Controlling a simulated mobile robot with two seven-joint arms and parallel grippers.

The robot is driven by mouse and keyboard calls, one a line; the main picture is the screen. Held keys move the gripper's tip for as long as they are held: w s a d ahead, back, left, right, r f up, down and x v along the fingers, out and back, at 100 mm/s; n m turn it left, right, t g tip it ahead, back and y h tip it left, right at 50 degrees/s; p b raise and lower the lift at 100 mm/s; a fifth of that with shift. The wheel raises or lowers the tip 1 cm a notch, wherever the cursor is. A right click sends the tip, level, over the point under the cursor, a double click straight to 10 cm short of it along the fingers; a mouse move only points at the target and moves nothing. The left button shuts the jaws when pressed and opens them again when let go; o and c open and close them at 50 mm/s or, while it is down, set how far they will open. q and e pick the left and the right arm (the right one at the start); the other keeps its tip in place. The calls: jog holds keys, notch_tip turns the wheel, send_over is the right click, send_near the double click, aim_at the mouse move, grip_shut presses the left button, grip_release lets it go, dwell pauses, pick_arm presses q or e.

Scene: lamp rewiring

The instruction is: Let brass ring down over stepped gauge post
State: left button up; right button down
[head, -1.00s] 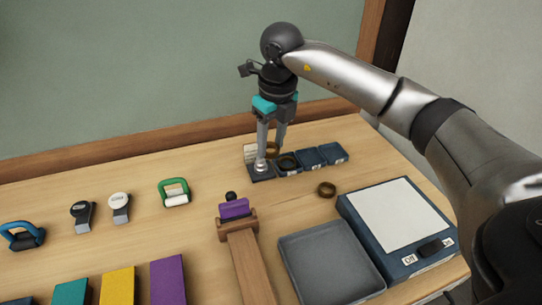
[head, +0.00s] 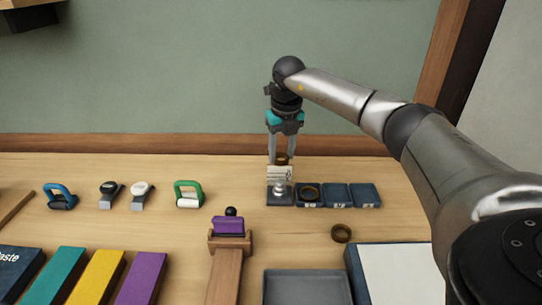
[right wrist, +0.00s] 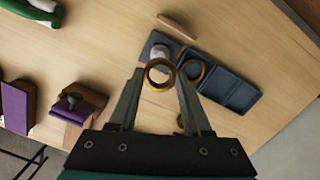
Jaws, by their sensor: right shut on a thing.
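My right gripper (head: 282,160) is shut on a brass ring (right wrist: 159,76), which shows between the fingertips in the right wrist view. In the head view the held ring is small, just above a white card. The silver stepped gauge post (head: 279,190) stands upright on the dark leftmost pad of a row. In the right wrist view the post (right wrist: 160,52) shows just beyond the held ring's upper edge. The ring appears apart from the post; its exact height over it is unclear. My left gripper is not in view.
The white card (head: 279,173) stands by the post. A dark ring (head: 309,192) lies on the neighbouring pad; a loose brass ring (head: 341,233) lies in front. A grey tray (head: 305,288), purple clamp piece (head: 229,226) and green-handled item (head: 188,194) stand nearby.

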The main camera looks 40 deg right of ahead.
aim_at(280, 181)
jog(key=shift+w+f+b, duration=0.2)
jog(key=shift+f+b, duration=0.55)
jog(key=shift+f, duration=0.1)
notch_tip(280, 181, down, 3)
jog(key=b, duration=0.3)
jog(key=shift+d+f, duration=0.1)
jog(key=shift+f, duration=0.05)
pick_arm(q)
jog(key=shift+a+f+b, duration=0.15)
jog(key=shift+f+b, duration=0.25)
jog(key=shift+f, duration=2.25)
pick_arm(e)
jog(key=shift+f, duration=0.85)
pick_arm(q)
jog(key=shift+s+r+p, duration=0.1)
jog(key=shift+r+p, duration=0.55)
jog(key=shift+p, duration=0.05)
pick_arm(e)
jog(key=shift+f, duration=0.8)
jog(key=shift+c, duration=1.3)
grip_release()
